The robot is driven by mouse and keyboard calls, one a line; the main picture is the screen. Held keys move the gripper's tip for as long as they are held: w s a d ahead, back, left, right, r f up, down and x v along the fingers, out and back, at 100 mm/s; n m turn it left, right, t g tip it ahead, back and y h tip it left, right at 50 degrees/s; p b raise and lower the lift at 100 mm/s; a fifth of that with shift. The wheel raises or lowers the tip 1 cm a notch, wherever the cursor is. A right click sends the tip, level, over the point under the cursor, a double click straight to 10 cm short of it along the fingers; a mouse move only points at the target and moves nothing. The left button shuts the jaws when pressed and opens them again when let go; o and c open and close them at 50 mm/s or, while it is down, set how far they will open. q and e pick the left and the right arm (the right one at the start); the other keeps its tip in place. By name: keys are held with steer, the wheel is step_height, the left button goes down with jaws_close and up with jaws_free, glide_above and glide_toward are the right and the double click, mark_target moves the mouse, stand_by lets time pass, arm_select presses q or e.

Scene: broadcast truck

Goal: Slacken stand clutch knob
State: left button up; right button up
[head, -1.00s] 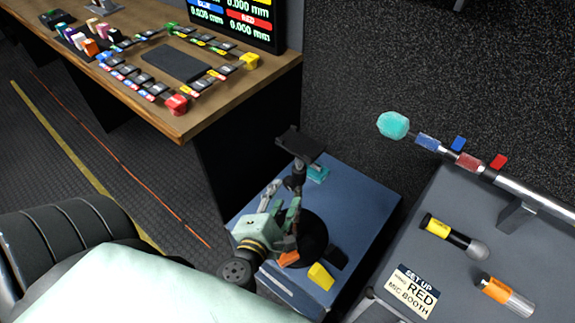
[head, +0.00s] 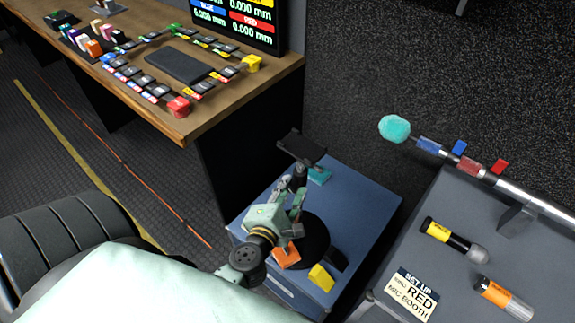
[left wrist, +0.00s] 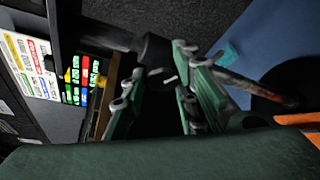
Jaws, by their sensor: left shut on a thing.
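A small dark stand with a round black base (head: 318,236) stands on the blue case top. Its post rises to a flat black plate (head: 302,148). My left gripper (head: 298,190) reaches up to the post just below the plate, its green fingers closed on the dark clutch knob. In the left wrist view my left gripper's fingertips (left wrist: 162,62) lie either side of the dark knob (left wrist: 157,50); the fingers partly hide it and its exact shape is unclear. My right gripper is out of view.
The blue case (head: 362,200) also carries an orange block (head: 286,257) and a yellow block (head: 321,277) near the base. A wooden desk (head: 210,118) stands behind left. A grey table (head: 470,200) at right holds microphones and a pole with a teal end (head: 394,129).

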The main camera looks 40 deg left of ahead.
arm_select(q)
steer(key=shift+a+r, duration=0.15)
steer(key=shift+r, duration=0.1)
steer(key=shift+c, duration=1.1)
steer(key=n+p, duration=0.1)
steer(key=p, duration=0.1)
steer(key=shift+w+a+p, duration=0.1)
steer(key=shift+p, duration=0.25)
steer(key=o, duration=1)
